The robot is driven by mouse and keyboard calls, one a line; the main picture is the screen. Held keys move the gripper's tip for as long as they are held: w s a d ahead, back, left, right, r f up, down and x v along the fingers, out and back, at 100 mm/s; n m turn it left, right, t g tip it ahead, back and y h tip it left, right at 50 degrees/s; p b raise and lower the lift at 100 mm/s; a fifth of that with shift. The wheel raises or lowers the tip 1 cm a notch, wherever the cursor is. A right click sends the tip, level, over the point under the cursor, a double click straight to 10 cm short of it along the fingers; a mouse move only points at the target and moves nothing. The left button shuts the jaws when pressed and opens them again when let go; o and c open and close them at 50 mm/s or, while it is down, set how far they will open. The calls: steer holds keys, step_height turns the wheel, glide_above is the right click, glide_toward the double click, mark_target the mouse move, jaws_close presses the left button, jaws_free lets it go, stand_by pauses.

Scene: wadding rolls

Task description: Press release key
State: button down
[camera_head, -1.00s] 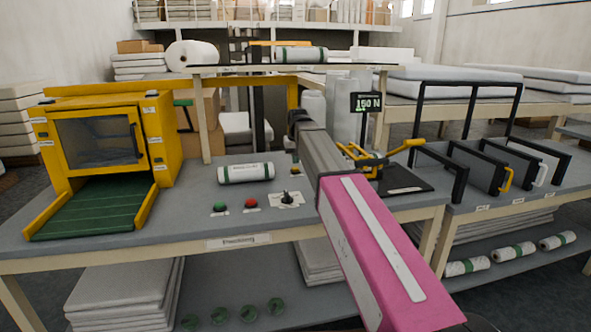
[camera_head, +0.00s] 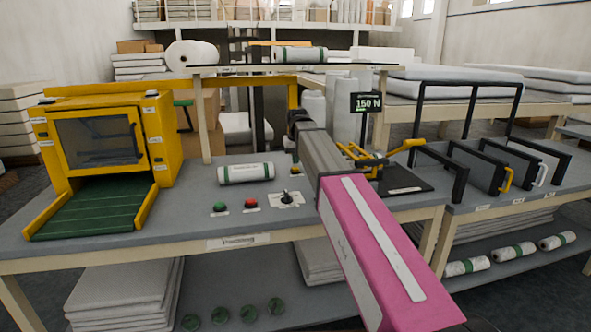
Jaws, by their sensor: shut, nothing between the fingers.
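A small yellow key (camera_head: 295,170) sits on the grey workbench, just left of my forearm. I cannot read its label, so I cannot tell whether it is the release key. A green button (camera_head: 219,207), a red button (camera_head: 251,203) and a black selector knob (camera_head: 286,197) on a white plate are nearer the front edge. My pink and grey arm reaches in from the lower right. My gripper (camera_head: 294,150) is at its far end, small and mostly hidden by the arm, shut and empty, close above the yellow key; contact cannot be made out.
A wadding roll (camera_head: 246,173) lies left of the key. A yellow machine (camera_head: 165,140) with a green conveyor (camera_head: 95,208) stands at the left. A yellow-handled clamp device (camera_head: 372,160) and a "150 N" display (camera_head: 366,103) stand right of my arm. A shelf (camera_head: 225,69) spans above.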

mark_target(296, 168)
steer(key=shift+f, duration=0.15)
steer(key=shift+f, duration=1.15)
steer(key=shift+r, duration=1.3)
steer(key=shift+r, duration=3)
